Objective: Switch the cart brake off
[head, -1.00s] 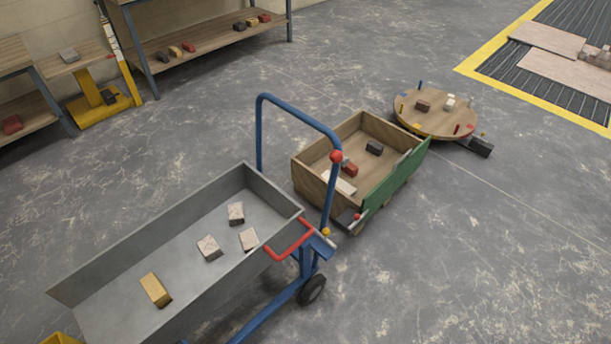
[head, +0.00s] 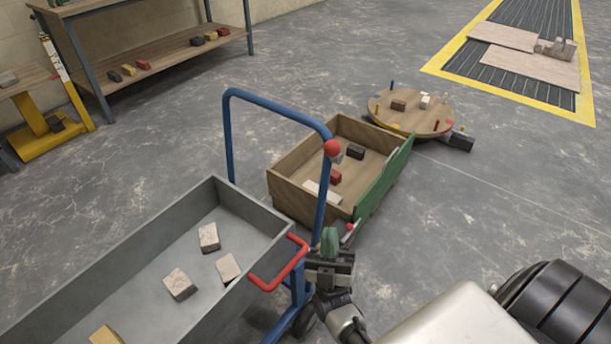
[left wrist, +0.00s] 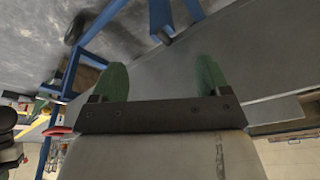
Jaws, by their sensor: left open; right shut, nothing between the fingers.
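The cart has a blue tube frame (head: 229,135) and a grey tray (head: 150,235) holding several blocks. A red ball knob (head: 332,148) sits by the frame's near upright, and a red bent bar (head: 280,268) sticks out at the tray's end. I cannot tell which part is the brake. My right gripper (head: 329,242), with green fingers, is shut and empty. In the picture it is below the red knob and right of the red bar, overlapping the cart's end; contact cannot be told. My left gripper (left wrist: 153,78) is open and empty, with blue cart tubing (left wrist: 95,28) beyond its fingers.
A wooden box (head: 295,180) with a green side stands just behind the cart. A round wooden turntable (head: 412,118) is farther back. A shelf rack (head: 165,55) stands at the back left. Open floor (head: 490,200) lies to the right.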

